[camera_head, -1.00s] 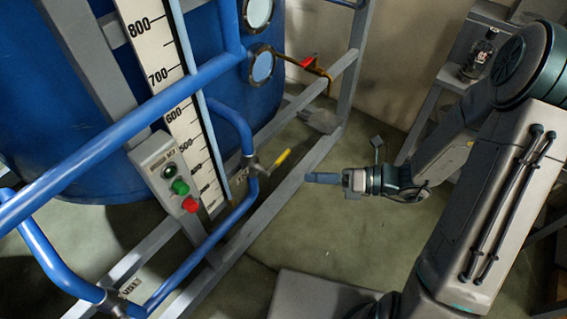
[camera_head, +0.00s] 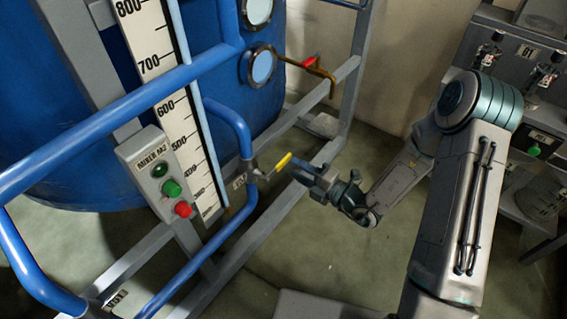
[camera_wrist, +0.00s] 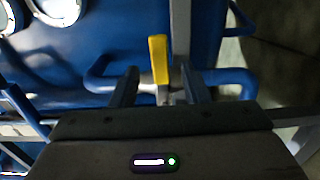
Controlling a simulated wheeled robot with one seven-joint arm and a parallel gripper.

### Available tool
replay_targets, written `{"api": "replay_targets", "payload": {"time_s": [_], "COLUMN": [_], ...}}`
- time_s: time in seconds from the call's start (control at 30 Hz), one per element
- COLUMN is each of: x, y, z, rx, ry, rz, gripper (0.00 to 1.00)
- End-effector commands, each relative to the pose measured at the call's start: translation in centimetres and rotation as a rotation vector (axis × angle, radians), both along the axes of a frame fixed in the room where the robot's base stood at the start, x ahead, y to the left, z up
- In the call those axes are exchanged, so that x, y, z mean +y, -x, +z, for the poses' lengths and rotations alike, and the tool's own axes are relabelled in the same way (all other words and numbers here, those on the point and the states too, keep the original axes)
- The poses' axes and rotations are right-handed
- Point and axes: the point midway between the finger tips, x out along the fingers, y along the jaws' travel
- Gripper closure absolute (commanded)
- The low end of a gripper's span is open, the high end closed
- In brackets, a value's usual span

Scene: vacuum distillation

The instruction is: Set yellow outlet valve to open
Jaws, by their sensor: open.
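The yellow outlet valve handle (camera_head: 283,162) sits on the blue outlet pipe in front of the blue tank, its bar pointing toward my arm and tilted up to the right. My gripper (camera_head: 298,170) is just to the right of the handle's free end. In the wrist view the yellow handle (camera_wrist: 158,60) stands upright, ahead of and between the two fingers of my gripper (camera_wrist: 158,82). The fingers are apart and hold nothing. I cannot tell whether either finger touches the handle.
A red-handled tap (camera_head: 311,62) sits on the tank's right side. A control box (camera_head: 160,172) with green and red buttons is at left. Grey frame bars (camera_head: 300,172) and blue pipes (camera_head: 240,135) surround the valve. A shelf of equipment (camera_head: 530,90) stands at right.

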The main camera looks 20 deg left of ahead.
Motion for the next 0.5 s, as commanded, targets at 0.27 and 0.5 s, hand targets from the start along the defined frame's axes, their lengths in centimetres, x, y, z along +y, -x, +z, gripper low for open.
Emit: {"api": "replay_targets", "payload": {"time_s": [0.27,0.5], "x": [4.1,5.0], "y": [-1.7,-2.1], "z": [-0.1,0.0], "rx": [-0.002,0.000], "ry": [0.001,0.000], "rz": [0.002,0.000], "gripper": [0.58,0.58]}}
